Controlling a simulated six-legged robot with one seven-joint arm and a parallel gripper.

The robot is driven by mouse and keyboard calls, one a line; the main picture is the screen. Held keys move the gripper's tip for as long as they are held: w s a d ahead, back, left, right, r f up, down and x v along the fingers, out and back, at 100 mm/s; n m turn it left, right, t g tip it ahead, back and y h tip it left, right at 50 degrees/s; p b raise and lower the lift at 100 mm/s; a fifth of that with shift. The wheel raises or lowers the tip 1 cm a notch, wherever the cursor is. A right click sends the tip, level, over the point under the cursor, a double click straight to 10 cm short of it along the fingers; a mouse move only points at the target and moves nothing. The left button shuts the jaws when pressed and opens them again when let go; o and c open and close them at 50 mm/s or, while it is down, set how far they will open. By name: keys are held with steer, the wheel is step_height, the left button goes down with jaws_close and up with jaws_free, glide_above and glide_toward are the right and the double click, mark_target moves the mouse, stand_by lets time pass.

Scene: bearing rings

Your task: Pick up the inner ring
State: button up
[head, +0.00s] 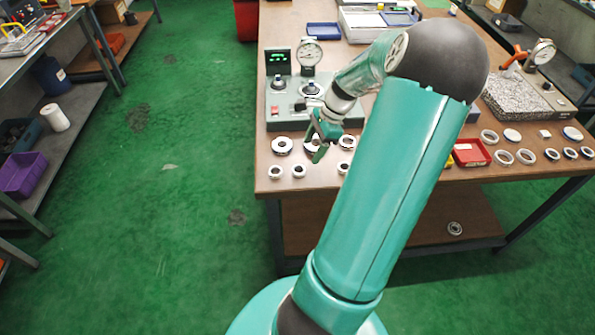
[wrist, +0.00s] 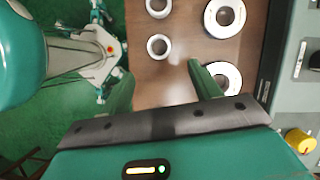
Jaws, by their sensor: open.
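Two small pale rings stand near the bench's front left corner in the head view, a left one (head: 276,171) and a right one (head: 298,171). A third small ring (head: 343,168) is partly hidden by my arm. Larger rings lie behind them, one of them at the left (head: 282,145). Which ring is the inner ring is not marked; the smaller ones look like it. My gripper (head: 320,142) is open and empty above the rings. In the wrist view two small rings (wrist: 158,46) (wrist: 158,8) lie ahead of my open gripper (wrist: 163,84), and a larger ring (wrist: 229,69) is partly behind the right finger.
A grey fixture (head: 285,112) with a dial gauge (head: 310,54) stands behind the larger rings. A red tray (head: 471,153) and more rings (head: 503,157) lie right of my arm. A granite gauge stand (head: 515,97) is farther right. Green floor is open at the left.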

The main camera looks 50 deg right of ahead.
mark_target(298, 172)
steer(key=x, duration=0.8)
steer(key=shift+r, duration=0.1)
steer(key=c, duration=1.1)
